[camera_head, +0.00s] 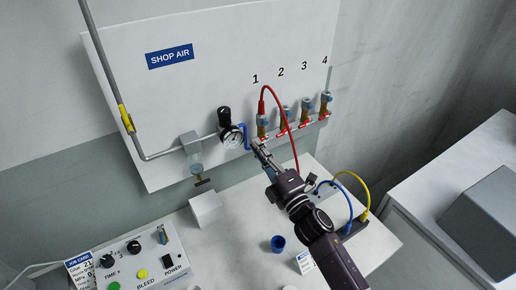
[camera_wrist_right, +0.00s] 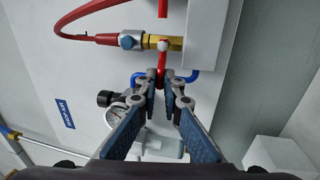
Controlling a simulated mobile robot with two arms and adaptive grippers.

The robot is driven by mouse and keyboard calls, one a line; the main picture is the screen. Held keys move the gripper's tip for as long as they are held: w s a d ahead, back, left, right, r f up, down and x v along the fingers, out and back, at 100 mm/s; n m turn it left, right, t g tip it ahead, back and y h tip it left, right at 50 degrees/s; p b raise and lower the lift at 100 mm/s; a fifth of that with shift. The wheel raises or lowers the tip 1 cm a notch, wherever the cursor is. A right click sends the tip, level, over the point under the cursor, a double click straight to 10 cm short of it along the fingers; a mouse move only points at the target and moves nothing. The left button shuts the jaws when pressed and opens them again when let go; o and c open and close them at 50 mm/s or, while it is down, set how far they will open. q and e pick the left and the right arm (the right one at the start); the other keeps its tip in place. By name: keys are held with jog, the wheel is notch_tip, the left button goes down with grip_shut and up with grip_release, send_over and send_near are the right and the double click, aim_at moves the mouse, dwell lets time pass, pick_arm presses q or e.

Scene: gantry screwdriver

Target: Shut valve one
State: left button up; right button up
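Valve one (camera_head: 262,128) is the leftmost of the brass valves under the numbers 1 to 4 on the wall panel, with a red hose looping from it. In the right wrist view the valve's brass body (camera_wrist_right: 165,43) shows with a blue fitting and the red hose. Its red lever (camera_wrist_right: 162,68) points down toward the gripper. My right gripper (camera_head: 258,149) is just below valve one. In the wrist view its fingertips (camera_wrist_right: 162,92) are apart, with the lever's end between them; I cannot tell whether they touch it. My left gripper is not in view.
A pressure gauge (camera_head: 232,137) and a blue pipe (camera_head: 246,138) sit close left of the gripper. Valves two (camera_head: 285,118), three (camera_head: 306,110) and four (camera_head: 326,103) are to the right. A control box (camera_head: 140,262) and blue cup (camera_head: 278,243) stand on the bench.

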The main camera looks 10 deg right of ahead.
jog(key=o, duration=0.4)
jog(key=shift+d, duration=0.15)
jog(key=shift+o, duration=0.2)
jog(key=v, duration=1.2)
